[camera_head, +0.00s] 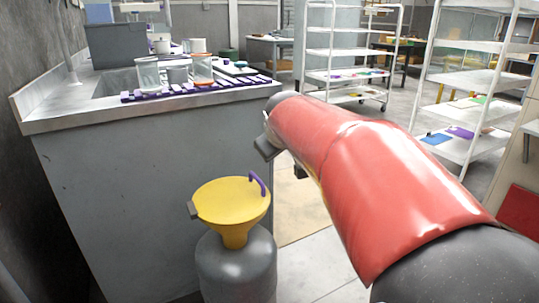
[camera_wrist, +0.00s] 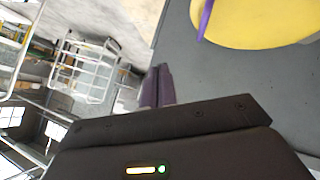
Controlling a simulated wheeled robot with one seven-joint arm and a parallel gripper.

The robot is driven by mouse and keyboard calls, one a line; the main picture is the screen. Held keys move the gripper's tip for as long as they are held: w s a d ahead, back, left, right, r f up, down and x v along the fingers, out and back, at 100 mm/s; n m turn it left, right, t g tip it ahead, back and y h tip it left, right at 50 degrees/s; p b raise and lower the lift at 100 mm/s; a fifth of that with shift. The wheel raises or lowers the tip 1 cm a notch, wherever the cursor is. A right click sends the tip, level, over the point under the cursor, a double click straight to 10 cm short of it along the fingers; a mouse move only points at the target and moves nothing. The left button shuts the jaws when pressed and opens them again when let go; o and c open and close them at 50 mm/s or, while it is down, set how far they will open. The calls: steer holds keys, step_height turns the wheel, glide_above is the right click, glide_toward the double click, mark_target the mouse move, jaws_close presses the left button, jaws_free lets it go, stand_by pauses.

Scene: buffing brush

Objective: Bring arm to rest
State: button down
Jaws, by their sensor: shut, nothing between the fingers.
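My arm, in a red sleeve, reaches in from the lower right of the head view. Its far end is beside the grey counter's corner, above and right of the yellow funnel. The fingers of my gripper (camera_wrist: 157,86) show in the wrist view, closed together with nothing between them. In the head view the fingertips cannot be made out. The yellow funnel (camera_head: 225,200) sits on top of a grey cylinder (camera_head: 238,265). A purple curved piece (camera_head: 258,183) is at the funnel's right rim. The funnel also shows in the wrist view (camera_wrist: 262,22), apart from my fingers.
The grey counter (camera_head: 150,210) fills the left and holds a purple rack (camera_head: 190,90), clear beakers (camera_head: 148,74) and a grey bin (camera_head: 118,44). White wire shelving (camera_head: 345,52) stands at the back right. Some floor is clear between counter and shelving.

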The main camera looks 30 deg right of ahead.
steer(key=shift+s+d+r, duration=0.15)
steer(key=shift+s+r, duration=0.85)
steer(key=shift+s, duration=0.05)
steer(key=s+a+f+m+g+y, duration=0.1)
steer(key=s+a+f+y, duration=0.1)
steer(key=s+a+f, duration=0.5)
steer(key=s+a+f+m+g+y, duration=0.1)
steer(key=s+a+f+g+y, duration=0.1)
steer(key=s+a+f, duration=0.6)
steer(key=s+a, duration=0.2)
steer(key=s, duration=0.4)
steer(key=shift+f, duration=0.3)
